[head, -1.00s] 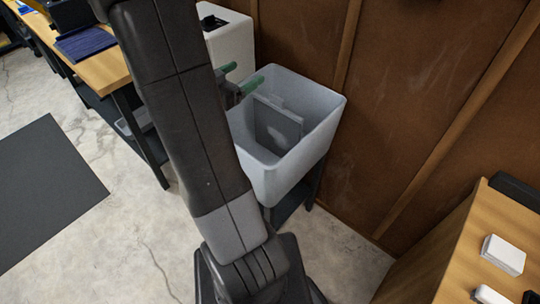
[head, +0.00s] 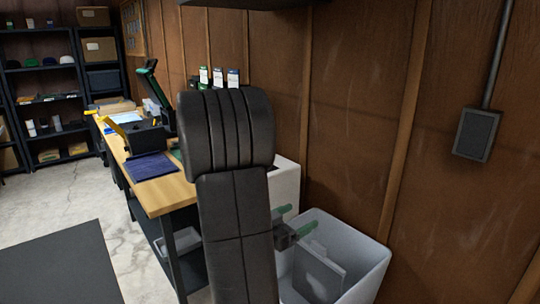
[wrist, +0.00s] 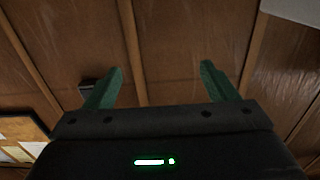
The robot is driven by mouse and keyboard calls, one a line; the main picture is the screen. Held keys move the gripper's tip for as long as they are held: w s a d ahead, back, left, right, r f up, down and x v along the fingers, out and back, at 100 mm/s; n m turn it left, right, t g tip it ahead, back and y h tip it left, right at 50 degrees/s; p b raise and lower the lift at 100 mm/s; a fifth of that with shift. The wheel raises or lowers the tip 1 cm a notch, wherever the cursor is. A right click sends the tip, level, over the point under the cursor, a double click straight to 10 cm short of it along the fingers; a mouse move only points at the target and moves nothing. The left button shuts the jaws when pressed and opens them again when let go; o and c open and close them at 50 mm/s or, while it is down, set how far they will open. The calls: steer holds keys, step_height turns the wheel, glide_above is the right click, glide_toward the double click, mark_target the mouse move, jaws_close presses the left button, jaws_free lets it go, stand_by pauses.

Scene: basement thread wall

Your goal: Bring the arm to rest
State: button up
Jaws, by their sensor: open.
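My gripper (head: 294,219) has green fingers, spread apart with nothing between them. In the head view it shows just right of my dark arm, in front of the left side of a pale open bin (head: 367,275). I cannot tell whether it is over the rim or short of it. In the wrist view the two green fingers of my gripper (wrist: 161,86) point at the brown panelled wall (wrist: 175,40), with clear space between them. My arm hides part of the bin and the bench behind it.
A flat grey piece (head: 318,274) stands in the bin. A white box (head: 285,187) is behind my arm. A wooden bench (head: 172,192) with a blue mat (head: 151,166) runs along the left. A dark floor mat (head: 60,268) lies on open concrete. A grey box (head: 475,134) hangs on the wall.

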steer(key=w+d+r+p, duration=0.2)
steer(key=w+d, duration=0.3)
steer(key=d, duration=0.1)
steer(key=shift+w+d+r+p, duration=0.15)
steer(key=shift+d+r+p, duration=0.15)
steer(key=shift+d, duration=0.1)
steer(key=shift+f, duration=0.2)
